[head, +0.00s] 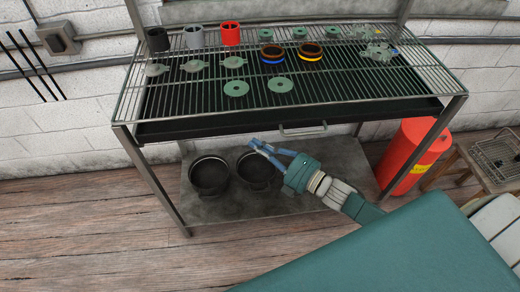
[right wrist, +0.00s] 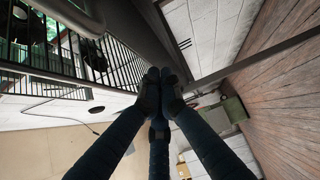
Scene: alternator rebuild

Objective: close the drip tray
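The drip tray (head: 220,128) is a wide, shallow black pan under the wire rack, with a thin metal handle (head: 303,131) on its front. Its front face lies close below the rack's front rail; I cannot tell whether it sticks out a little. My right gripper (head: 254,143) is below the tray's front edge, left of the handle. Its blue fingers come together at the tips in the right wrist view (right wrist: 161,82), with nothing seen between them. I cannot tell whether the tips touch the tray. My left gripper is not in view.
The wire rack (head: 350,85) above holds cups, rings and several green-grey parts. Two black pots (head: 209,174) (head: 255,170) stand on the lower shelf (head: 310,190). A red bin (head: 412,155) and a small wooden table (head: 490,165) are at right. The wooden floor in front at left is clear.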

